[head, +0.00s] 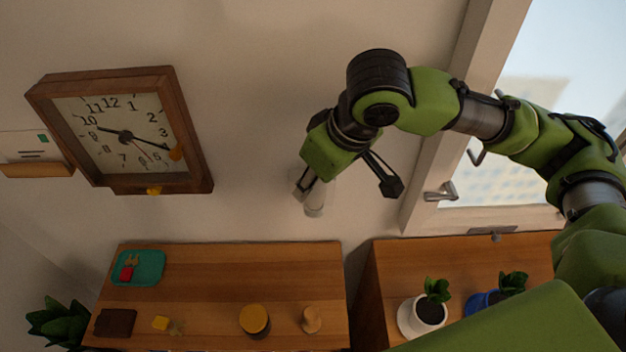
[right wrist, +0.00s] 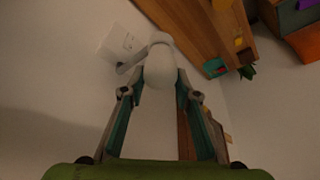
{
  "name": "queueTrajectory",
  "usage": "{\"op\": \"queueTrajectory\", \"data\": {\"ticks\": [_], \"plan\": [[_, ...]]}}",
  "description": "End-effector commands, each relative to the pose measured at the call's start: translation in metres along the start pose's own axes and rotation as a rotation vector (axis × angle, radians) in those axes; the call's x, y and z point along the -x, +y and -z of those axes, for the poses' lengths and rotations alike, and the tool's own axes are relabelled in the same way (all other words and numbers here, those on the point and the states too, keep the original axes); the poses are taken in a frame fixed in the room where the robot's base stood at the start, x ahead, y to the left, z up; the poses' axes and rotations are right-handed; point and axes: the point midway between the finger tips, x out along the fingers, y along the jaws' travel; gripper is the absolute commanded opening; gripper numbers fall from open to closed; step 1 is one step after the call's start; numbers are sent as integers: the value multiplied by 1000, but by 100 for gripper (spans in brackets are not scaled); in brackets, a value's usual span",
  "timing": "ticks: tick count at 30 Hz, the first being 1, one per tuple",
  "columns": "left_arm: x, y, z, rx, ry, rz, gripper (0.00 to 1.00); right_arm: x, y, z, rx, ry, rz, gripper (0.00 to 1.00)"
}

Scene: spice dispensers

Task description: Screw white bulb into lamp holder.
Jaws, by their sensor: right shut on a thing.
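My right gripper (head: 306,186) is high up in front of the wall, above the wooden table. In the right wrist view its two fingers (right wrist: 160,93) are on either side of the rounded white bulb (right wrist: 159,70), and it is shut on the bulb. A white lamp holder (right wrist: 127,65) with a square plate on the wall reaches to the bulb's far end. Bulb and holder overlap there, so I cannot tell how far the bulb sits in it. In the head view a pale cylindrical piece (head: 316,201) shows below the gripper; the rest is hidden. My left gripper is not in view.
A wooden wall clock (head: 197,150) hangs left. The table (head: 210,275) below bears a teal tray (head: 150,267), a yellow-topped round container (head: 254,320) and small items. A second cabinet (head: 420,262) with potted plants and a window (head: 530,80) are at right.

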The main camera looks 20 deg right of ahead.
Motion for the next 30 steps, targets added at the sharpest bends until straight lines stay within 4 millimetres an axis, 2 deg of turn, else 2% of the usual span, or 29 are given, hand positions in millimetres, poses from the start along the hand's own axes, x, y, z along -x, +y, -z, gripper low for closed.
{"op": "queueTrajectory", "data": {"ticks": [12,27,30], "plan": [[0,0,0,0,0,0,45,0,1,1,-428,4,-180,0],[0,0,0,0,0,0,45,0,2,1,-500,5,-210,0],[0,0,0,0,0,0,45,0,1,1,-567,4,-236,0]]}}
